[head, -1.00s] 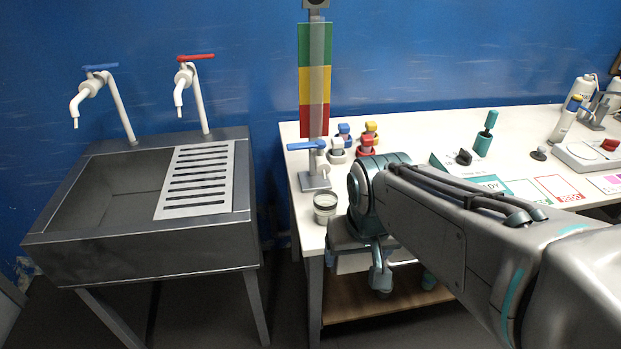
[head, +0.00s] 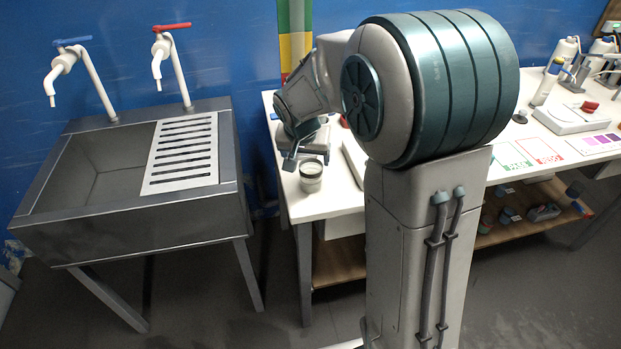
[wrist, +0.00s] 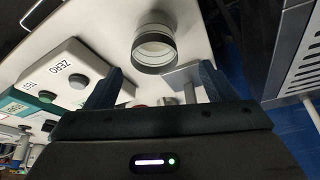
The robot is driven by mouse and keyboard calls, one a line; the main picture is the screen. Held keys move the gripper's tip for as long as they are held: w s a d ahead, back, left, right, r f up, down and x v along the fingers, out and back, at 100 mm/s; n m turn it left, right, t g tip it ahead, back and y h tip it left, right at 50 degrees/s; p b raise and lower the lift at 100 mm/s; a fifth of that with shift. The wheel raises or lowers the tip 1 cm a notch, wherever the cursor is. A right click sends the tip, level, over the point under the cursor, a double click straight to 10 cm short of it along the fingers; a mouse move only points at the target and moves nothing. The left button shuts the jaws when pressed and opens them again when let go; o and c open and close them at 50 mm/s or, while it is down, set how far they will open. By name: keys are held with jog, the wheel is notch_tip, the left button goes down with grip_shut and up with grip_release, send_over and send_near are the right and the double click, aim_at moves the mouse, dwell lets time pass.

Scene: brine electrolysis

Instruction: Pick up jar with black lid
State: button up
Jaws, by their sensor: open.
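A small pale, glassy jar (head: 312,177) with dark bands stands upright near the left front corner of the white worktop (head: 335,205). In the wrist view, the jar (wrist: 154,45) shows a dark ring around a whitish round face; I cannot clearly make out a full black lid. My gripper (wrist: 158,80) is open and empty, with its two dark fingers spread apart. The jar appears beyond the fingertips, roughly centred between them and apart from them. In the head view, my gripper (head: 291,158) is close behind and left of the jar, partly hidden by my arm.
A white device marked ZERO (wrist: 70,80) lies beside the jar in the wrist view. A dark sink (head: 110,170) with a slotted drainboard (head: 182,150) stands left, across a gap. My arm hides much of the worktop's middle.

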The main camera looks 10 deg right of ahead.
aim_at(311, 171)
jog(key=x, duration=0.3)
jog(key=shift+f, duration=0.15)
jog(key=x, duration=0.2)
jog(key=p+x, duration=0.1)
jog(key=x, duration=0.1)
jog(key=shift+d+f, duration=0.1)
jog(key=shift+d, duration=0.3)
jog(key=shift+w+f, duration=0.2)
jog(key=shift+f, duration=0.3)
jog(key=c, duration=1.3)
jog(key=shift+o, duration=0.2)
jog(key=shift+r, duration=0.1)
